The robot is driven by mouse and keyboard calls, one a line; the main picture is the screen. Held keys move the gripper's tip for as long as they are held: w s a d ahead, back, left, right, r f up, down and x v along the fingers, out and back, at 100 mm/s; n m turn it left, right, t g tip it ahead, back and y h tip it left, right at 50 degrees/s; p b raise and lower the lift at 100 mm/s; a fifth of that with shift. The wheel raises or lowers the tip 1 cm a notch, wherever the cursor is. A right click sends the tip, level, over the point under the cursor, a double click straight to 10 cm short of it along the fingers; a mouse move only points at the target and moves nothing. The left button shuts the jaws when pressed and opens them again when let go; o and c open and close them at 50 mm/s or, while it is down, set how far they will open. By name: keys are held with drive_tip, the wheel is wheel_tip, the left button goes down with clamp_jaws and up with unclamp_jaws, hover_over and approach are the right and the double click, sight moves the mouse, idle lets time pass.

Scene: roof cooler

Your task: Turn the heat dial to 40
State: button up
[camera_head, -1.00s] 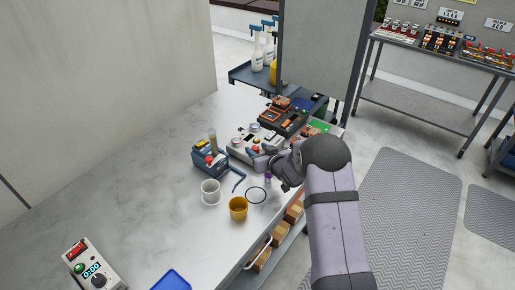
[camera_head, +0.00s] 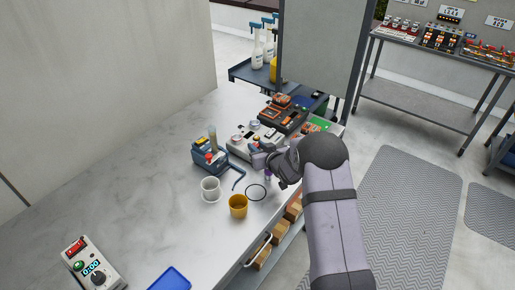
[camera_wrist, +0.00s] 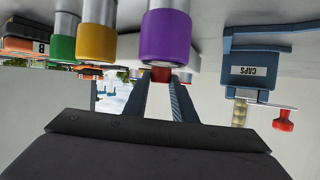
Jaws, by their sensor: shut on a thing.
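In the head view a pale control box (camera_head: 240,147) with several knobs stands near the table's right edge, partly hidden by my gripper (camera_head: 263,161). In the wrist view, which looks upside down, my gripper (camera_wrist: 160,95) has its two fingers close together at a small red part (camera_wrist: 160,74). I cannot tell whether this red part is the heat dial. A silver post with a purple cap (camera_wrist: 166,37) stands close in front of the fingertips. No heat scale or number 40 can be read.
Yellow (camera_wrist: 96,43) and green (camera_wrist: 62,48) capped posts stand beside the purple one. A blue CAPS holder (camera_wrist: 254,70) is at the right. A timer box (camera_head: 93,265) reads 0:00.

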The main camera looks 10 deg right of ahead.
drive_tip(key=shift+a+f+m+h+b, duration=0.2)
drive_tip(key=shift+m+h+b, duration=0.2)
drive_tip(key=shift+b, duration=0.3)
drive_tip(key=shift+a+m+h+b, duration=0.1)
drive_tip(key=shift+m+h+b, duration=0.35)
drive_tip(key=shift+b, duration=0.5)
drive_tip(key=shift+s+a+m+h+b, duration=0.1)
drive_tip(key=shift+m+h+b, duration=0.35)
drive_tip(key=shift+h+b, duration=0.3)
drive_tip(key=shift+a+r+m+h, duration=0.1)
drive_tip(key=shift+r+m+h, duration=0.1)
drive_tip(key=shift+m+h, duration=0.6)
drive_tip(key=shift+m+h+p, duration=0.5)
drive_tip(key=shift+h+p, duration=0.1)
drive_tip(key=shift+p, duration=0.1)
drive_tip(key=shift+m+h, duration=0.3)
drive_tip(key=shift+h, duration=0.1)
